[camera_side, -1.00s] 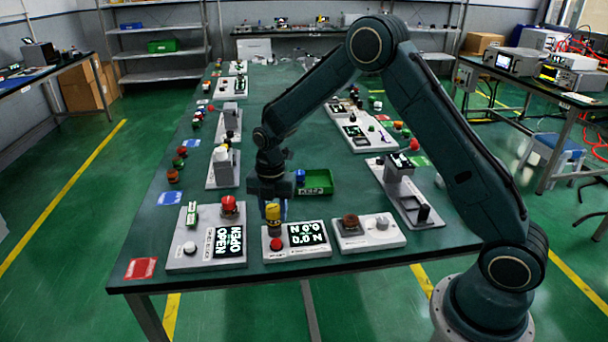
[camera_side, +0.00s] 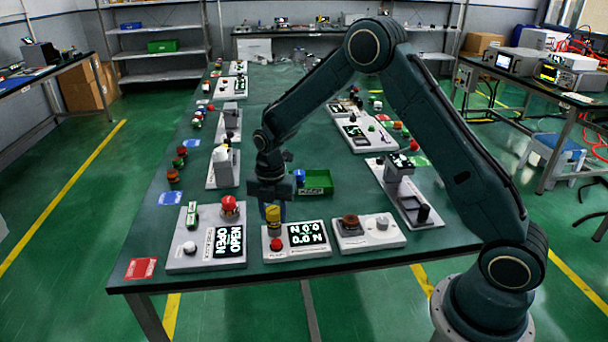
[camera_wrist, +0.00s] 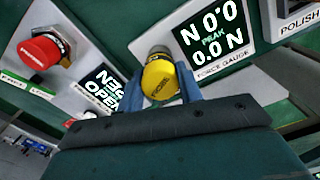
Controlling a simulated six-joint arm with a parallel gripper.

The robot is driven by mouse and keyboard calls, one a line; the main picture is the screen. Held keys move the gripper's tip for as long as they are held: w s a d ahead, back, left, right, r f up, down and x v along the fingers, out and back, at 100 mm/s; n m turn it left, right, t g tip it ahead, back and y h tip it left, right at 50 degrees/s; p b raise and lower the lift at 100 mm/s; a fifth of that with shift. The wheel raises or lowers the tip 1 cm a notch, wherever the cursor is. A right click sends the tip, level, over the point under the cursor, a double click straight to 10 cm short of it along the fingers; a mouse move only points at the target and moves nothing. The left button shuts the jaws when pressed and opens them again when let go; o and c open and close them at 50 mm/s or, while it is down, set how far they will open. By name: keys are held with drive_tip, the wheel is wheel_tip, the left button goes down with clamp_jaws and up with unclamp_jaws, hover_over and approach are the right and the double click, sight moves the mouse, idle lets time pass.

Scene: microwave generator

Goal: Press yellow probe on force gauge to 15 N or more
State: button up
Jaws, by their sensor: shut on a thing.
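The yellow probe (camera_side: 273,214) stands over the left part of the force gauge (camera_side: 308,251), behind the gauge's red button (camera_side: 276,244). In the wrist view the yellow probe (camera_wrist: 159,76) sits between the two blue fingers of my gripper (camera_wrist: 165,92), which is shut on it. My gripper (camera_side: 273,207) points down from above in the side view. The gauge display (camera_wrist: 213,38) reads 0.0 N, with a peak line also at zero. Whether the probe's lower end touches the gauge is hidden.
Left of the gauge is a panel (camera_side: 185,259) with a red button (camera_side: 229,206) and a display reading OPEN. Right of it is a polishing unit (camera_side: 372,242). A green bin (camera_side: 317,181) stands behind. The table's front edge is close.

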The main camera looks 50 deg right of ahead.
drive_tip(key=shift+f, duration=0.7)
idle(2.2)
drive_tip(key=shift+r, duration=3.65)
drive_tip(key=shift+f, duration=0.1)
drive_tip(key=s+f+m, duration=0.1)
drive_tip(key=s+m, duration=0.1)
drive_tip(key=m, duration=0.3)
drive_tip(key=s+a+f+m, duration=0.1)
drive_tip(key=s+m, duration=0.1)
drive_tip(key=m, duration=0.4)
drive_tip(key=s+f+m, duration=0.2)
drive_tip(key=m, duration=0.3)
drive_tip(key=shift+s+a+f+m, duration=0.1)
drive_tip(key=shift+a+m, duration=0.05)
drive_tip(key=shift+m, duration=0.25)
drive_tip(key=m, duration=0.2)
drive_tip(key=s+f+m, duration=0.1)
drive_tip(key=m, duration=0.1)
drive_tip(key=s+m, duration=0.1)
drive_tip(key=m, duration=0.1)
drive_tip(key=shift+s+a+f, duration=0.15)
drive_tip(key=shift+s+a, duration=0.05)
drive_tip(key=shift+s, duration=0.05)
